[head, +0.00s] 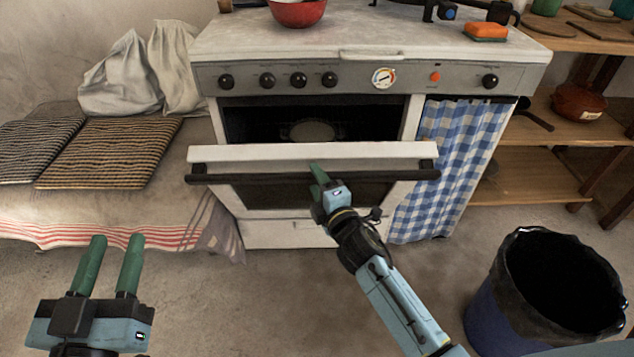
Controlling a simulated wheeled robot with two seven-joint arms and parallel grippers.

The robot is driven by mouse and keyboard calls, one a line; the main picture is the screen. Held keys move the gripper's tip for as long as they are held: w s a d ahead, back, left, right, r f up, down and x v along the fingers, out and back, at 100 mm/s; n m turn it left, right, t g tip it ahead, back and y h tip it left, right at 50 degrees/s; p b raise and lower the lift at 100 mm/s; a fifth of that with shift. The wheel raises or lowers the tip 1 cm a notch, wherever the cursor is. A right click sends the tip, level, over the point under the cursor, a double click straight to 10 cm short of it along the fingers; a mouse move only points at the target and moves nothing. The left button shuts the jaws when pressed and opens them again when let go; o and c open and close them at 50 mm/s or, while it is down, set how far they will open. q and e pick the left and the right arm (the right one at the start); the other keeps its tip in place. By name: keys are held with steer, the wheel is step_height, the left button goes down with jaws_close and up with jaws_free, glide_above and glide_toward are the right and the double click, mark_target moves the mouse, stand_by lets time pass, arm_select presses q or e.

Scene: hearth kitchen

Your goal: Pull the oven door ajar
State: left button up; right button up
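The white oven door (290,152) is ajar, tilted out at the top, with a dark gap above it showing the oven's inside (250,122). Its dark bar handle (240,179) runs across the front. My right gripper (318,176) is at the middle of this handle, its green finger overlapping the bar in the head view. Its other finger is mostly hidden, so I cannot tell whether it grips the bar. My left gripper (110,262) is low at the left, away from the oven, with its two green fingers apart and nothing between them.
A dark-lined bin (500,300) stands on the floor at lower right. A checked blue curtain (455,150) hangs right of the oven. A cloth-covered bench (120,205) with cushions is at the left. The floor before the oven is clear.

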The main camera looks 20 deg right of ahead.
steer(key=shift+r, duration=0.2)
arm_select(q)
steer(key=s+a+f+g+y+p, duration=0.1)
steer(key=s+f+g, duration=0.1)
steer(key=f+g, duration=0.2)
steer(key=s+a+f+g+y+p, duration=0.1)
steer(key=f+g, duration=0.3)
steer(key=f, duration=0.4)
steer(key=shift+s+a+f+g+y+p, duration=0.15)
steer(key=shift+s+a+g+y+p, duration=0.25)
steer(key=shift+a+y+p, duration=0.3)
arm_select(e)
steer(key=s+d, duration=0.1)
steer(key=s, duration=1.2)
steer(key=shift+s, duration=0.15)
